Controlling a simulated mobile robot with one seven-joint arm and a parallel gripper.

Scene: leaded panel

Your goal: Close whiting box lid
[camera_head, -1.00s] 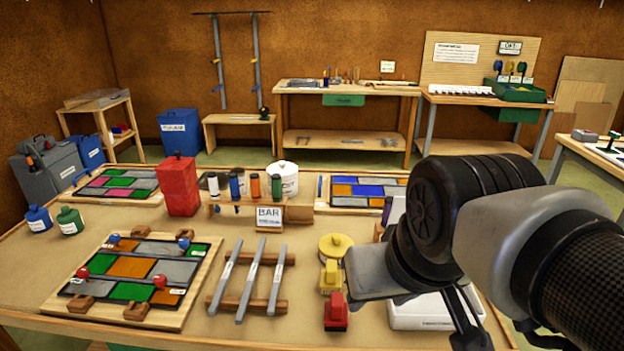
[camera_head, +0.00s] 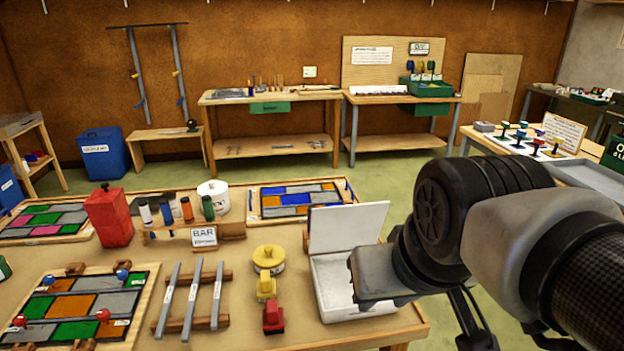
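The whiting box is likely the white box (camera_head: 330,292) at the right front of the workbench, though I cannot read a label on it. Its lid (camera_head: 345,227) stands upright, open, along the box's back edge. My arm comes in from the right, and its end (camera_head: 385,285) overlaps the right part of the box in the picture. I cannot make out the fingertips, so whether my gripper is open or shut does not show. Whether it touches the box is also unclear.
A small sign (camera_head: 205,238) reading BAR stands behind metal strips (camera_head: 193,295). Green floor (camera_head: 410,180) is clear behind the bench.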

